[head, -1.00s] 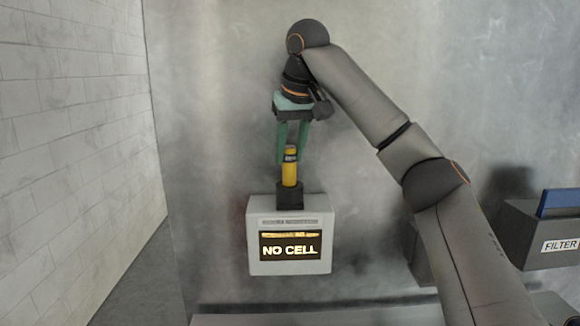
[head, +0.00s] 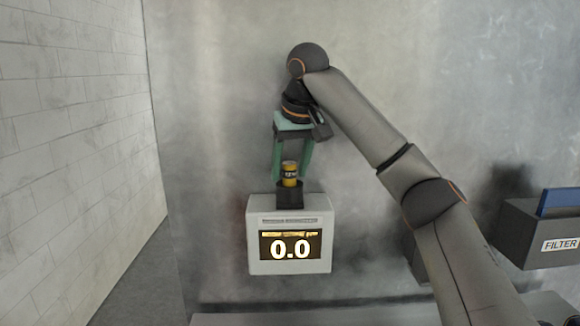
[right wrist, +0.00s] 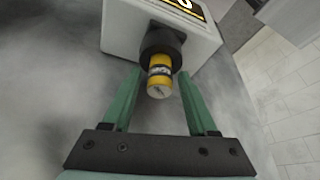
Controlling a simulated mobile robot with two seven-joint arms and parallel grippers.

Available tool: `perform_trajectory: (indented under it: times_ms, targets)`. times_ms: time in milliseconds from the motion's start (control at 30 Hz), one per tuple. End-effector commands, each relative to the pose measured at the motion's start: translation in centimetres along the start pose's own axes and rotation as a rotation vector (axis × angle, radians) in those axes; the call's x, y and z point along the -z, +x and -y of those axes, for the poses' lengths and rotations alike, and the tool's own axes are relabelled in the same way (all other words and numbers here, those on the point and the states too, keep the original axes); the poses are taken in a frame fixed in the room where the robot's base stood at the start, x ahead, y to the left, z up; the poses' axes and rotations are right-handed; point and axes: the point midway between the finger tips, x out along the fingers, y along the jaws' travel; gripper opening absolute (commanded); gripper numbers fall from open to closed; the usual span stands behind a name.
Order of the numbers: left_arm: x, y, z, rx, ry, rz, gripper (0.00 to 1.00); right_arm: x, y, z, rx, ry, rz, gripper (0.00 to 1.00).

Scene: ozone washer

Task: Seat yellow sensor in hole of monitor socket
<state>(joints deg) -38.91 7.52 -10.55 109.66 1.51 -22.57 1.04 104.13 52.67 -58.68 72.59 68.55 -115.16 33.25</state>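The yellow sensor (head: 290,174), a short cylinder with a dark label band, stands upright in the dark round socket (head: 289,196) on top of the grey monitor box (head: 290,262). Its lower part is hidden inside the socket. The monitor's screen reads 0.0. My right gripper (head: 291,176) points down with its green fingers on either side of the sensor. The right wrist view shows the sensor (right wrist: 159,78) in the socket (right wrist: 161,42), with gaps to both open fingers (right wrist: 159,74). My left gripper is not in view.
A grey bin labelled FILTER (head: 545,235), with a blue item (head: 558,202) in it, is at the right. A white tiled wall (head: 70,130) stands at the left. The grey wall around the monitor is mostly bare.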

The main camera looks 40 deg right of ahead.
Motion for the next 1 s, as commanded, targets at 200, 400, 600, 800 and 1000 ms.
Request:
perform_trajectory:
  times_ms: [200,400,600,800,1000]
  targets:
    - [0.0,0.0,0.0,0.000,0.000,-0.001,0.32,0.0,0.0,0.0,0.000,0.000,0.000,0.65]
    - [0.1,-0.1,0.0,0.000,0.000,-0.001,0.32,0.1,-0.6,0.0,0.001,0.000,-0.002,0.65]
    - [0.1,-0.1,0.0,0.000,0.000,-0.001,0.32,0.2,-2.6,0.0,0.001,-0.001,-0.005,0.65]
    - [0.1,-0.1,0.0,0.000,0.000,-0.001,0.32,0.2,-5.2,0.0,0.001,0.000,-0.004,0.65]
    - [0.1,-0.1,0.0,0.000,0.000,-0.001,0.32,0.2,-7.9,0.1,0.000,-0.001,-0.004,0.65]
